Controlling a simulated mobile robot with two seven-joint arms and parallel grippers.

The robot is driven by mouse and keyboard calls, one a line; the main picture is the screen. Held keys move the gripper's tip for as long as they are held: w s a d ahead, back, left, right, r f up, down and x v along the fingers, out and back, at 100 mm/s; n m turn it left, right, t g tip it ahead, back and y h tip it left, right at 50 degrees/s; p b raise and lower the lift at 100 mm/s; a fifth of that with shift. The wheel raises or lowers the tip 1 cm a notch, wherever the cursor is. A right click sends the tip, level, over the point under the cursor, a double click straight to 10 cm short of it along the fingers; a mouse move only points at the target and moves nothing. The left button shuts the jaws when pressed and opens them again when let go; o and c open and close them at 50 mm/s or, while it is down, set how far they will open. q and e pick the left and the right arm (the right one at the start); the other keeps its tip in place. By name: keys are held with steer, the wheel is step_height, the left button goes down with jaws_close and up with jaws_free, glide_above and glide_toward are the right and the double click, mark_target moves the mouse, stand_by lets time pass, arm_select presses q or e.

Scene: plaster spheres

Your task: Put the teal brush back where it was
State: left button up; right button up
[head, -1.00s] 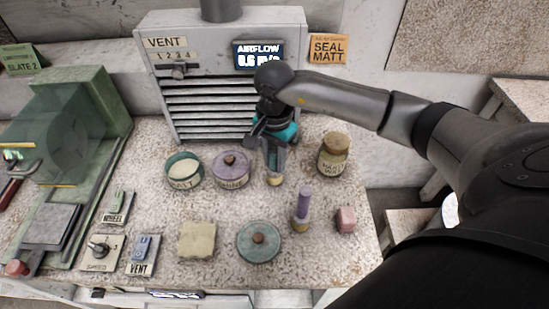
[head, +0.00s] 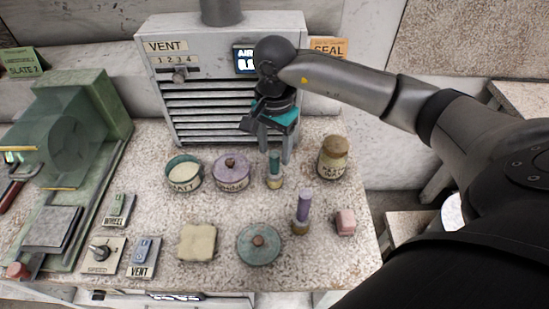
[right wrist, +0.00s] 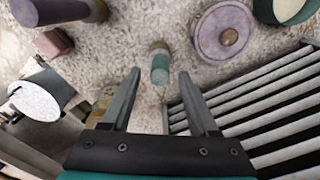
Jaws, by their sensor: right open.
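The teal brush (head: 275,168) stands upright on the speckled bench, between the purple-lidded pot and the brown-lidded jar. It also shows in the right wrist view (right wrist: 160,66), ahead of the fingertips and between their lines. My right gripper (head: 272,151) is open and empty, just above and behind the brush. A purple brush (head: 303,208) stands upright nearer the front. My left gripper does not show.
The purple-lidded pot (head: 231,173) and an open teal pot (head: 184,173) stand left of the brush. The brown-lidded jar (head: 333,158) is close on the right. The vent's slatted front (head: 205,105) rises behind. A teal lid (head: 259,243), sponge (head: 197,242) and pink block (head: 345,221) lie in front.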

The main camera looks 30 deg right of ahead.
step_height(320, 180, up, 7)
steer(key=shift+r, duration=0.15)
